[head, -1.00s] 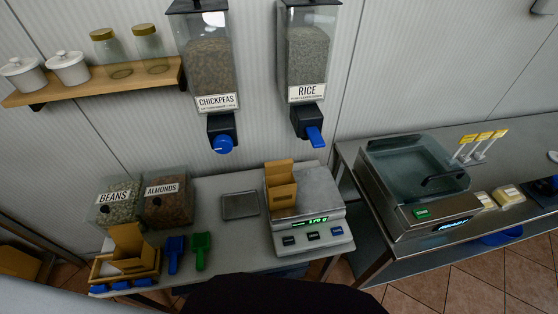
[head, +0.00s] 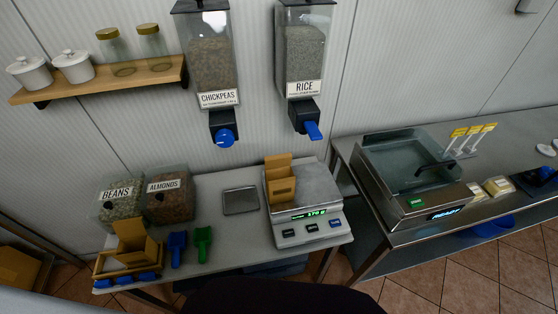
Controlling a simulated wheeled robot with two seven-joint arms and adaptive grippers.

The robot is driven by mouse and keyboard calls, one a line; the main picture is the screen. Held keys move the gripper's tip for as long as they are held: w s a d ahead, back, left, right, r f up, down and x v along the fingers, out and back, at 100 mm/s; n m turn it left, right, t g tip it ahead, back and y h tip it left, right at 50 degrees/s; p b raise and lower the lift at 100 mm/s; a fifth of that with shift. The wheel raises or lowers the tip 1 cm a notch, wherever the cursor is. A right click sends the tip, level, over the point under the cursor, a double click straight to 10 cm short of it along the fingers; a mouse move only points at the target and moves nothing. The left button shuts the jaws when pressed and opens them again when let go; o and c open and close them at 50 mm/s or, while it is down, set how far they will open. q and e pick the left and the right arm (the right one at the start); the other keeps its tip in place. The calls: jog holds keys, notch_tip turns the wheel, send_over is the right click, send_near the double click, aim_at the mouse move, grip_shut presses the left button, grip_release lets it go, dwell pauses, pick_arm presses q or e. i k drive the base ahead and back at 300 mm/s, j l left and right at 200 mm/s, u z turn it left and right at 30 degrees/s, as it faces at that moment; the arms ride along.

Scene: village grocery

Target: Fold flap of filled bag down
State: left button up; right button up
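A brown paper bag (head: 282,190) stands upright on the steel plate of the scale (head: 308,211). Its back flap (head: 279,163) stands up above the bag's front. The scale's green display reads about 170 g. What is inside the bag cannot be made out. Another brown bag (head: 135,249) with a raised flap sits in a wooden tray (head: 112,273) at the table's front left. Neither of my grippers shows in the head view.
Blue (head: 177,245) and green (head: 202,241) scoops lie beside the tray. Bean (head: 120,205) and almond (head: 169,202) bins stand behind. Chickpea (head: 212,65) and rice (head: 304,60) dispensers hang above. A small metal plate (head: 240,201) lies left of the scale. A glass-lidded machine (head: 412,180) stands right.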

aim_at(281, 159)
jog(key=k+j, duration=0.1)
jog(key=k, duration=1.1)
